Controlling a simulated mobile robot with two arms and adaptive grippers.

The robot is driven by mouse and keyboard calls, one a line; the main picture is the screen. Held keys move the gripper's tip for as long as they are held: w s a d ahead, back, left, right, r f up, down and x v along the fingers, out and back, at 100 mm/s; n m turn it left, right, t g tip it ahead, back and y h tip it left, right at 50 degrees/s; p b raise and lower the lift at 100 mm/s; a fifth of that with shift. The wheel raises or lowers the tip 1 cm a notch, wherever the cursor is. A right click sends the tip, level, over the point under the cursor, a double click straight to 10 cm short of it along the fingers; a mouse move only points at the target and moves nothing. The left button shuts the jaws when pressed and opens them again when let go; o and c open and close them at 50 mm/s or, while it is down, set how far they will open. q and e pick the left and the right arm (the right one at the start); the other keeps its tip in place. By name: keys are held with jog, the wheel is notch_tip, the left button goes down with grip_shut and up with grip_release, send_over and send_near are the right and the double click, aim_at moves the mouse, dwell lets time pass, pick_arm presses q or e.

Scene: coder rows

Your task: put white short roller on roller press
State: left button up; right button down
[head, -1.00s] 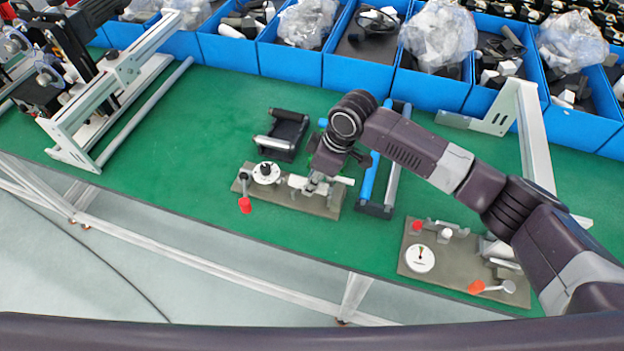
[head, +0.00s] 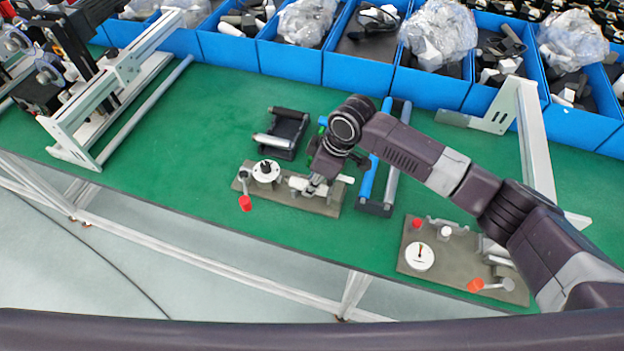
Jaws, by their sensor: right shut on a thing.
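My right gripper (head: 314,186) is over the left press fixture (head: 243,188), a grey-brown plate with a white dial, a red-knobbed lever and a clamp. It is shut on a white short roller (head: 343,179), whose end shows to the right of the fingers. The roller is at the right part of the plate; I cannot tell whether it rests in the holder or is held just above. The arm hides part of it. My left gripper is not in view.
A black roller frame (head: 287,128) stands behind the fixture. A blue and grey roller frame (head: 374,207) is close on the right. A second press fixture (head: 440,275) lies near the front edge. Blue bins (head: 355,72) line the back. Green table (head: 180,150) is clear at left.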

jog(key=shift+f, duration=0.1)
dwell(0.5)
jog(key=c, duration=1.6)
grip_release()
jog(key=v, duration=1.2)
jog(key=shift+f, duration=0.1)
